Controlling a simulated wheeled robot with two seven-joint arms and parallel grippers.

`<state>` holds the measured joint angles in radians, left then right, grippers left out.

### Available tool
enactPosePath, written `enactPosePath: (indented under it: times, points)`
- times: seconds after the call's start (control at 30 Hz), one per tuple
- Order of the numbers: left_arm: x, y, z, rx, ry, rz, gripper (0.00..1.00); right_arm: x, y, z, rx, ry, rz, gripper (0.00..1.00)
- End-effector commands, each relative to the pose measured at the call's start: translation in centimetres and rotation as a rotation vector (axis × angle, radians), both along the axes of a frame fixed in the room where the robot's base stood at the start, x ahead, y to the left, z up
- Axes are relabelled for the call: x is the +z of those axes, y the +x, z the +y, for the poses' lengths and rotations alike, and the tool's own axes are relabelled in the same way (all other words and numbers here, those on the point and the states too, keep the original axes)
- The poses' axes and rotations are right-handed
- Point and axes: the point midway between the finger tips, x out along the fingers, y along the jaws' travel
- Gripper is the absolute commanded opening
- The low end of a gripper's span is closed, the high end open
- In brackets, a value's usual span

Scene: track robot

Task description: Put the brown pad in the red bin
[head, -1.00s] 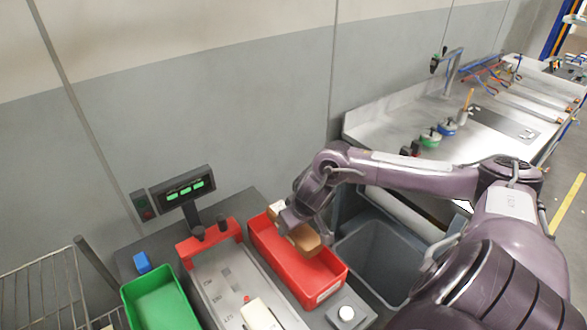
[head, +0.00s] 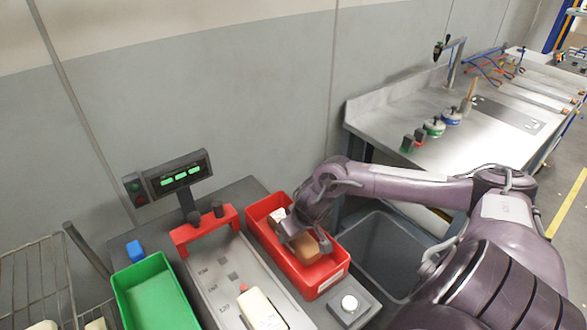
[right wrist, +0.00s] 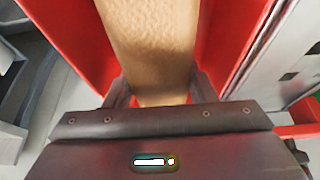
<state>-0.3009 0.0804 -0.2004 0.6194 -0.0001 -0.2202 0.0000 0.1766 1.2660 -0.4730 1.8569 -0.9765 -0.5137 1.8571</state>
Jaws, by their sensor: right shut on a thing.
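The brown pad (head: 306,248) is in my right gripper (head: 290,232), inside the opening of the red bin (head: 330,281). In the right wrist view, the tan-brown pad (right wrist: 150,45) sits between the fingers of my right gripper (right wrist: 155,95), with the red bin's walls (right wrist: 60,35) on both sides. I cannot tell whether the pad touches the bin floor. My left gripper is not in view.
A green bin (head: 155,290) stands left of a scale (head: 215,268) with a display (head: 178,175). A pale bottle-like object (head: 262,310) lies on the scale. A grey bin (head: 375,250) is right of the red bin. A white button box (head: 350,304) sits in front.

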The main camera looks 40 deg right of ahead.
Motion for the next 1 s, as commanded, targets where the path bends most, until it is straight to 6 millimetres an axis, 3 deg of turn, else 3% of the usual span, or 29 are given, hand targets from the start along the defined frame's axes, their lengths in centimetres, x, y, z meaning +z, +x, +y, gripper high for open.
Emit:
enactPosePath:
  times: [0.3,0.33,0.5,0.8,1.0]
  points:
    - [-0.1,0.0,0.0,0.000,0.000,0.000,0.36,-0.2,0.0,0.0,0.001,0.000,-0.001,0.27]
    - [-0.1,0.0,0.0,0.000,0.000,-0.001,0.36,-0.2,0.0,0.0,0.001,0.000,-0.001,0.54]
    - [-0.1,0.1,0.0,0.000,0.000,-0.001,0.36,-0.2,0.0,0.0,0.000,0.000,-0.001,0.76]
    - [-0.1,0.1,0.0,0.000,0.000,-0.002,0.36,0.0,-0.1,0.0,0.001,0.000,-0.001,0.76]
    - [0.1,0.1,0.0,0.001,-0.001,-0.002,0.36,2.5,-1.1,0.1,0.004,-0.005,0.000,0.76]
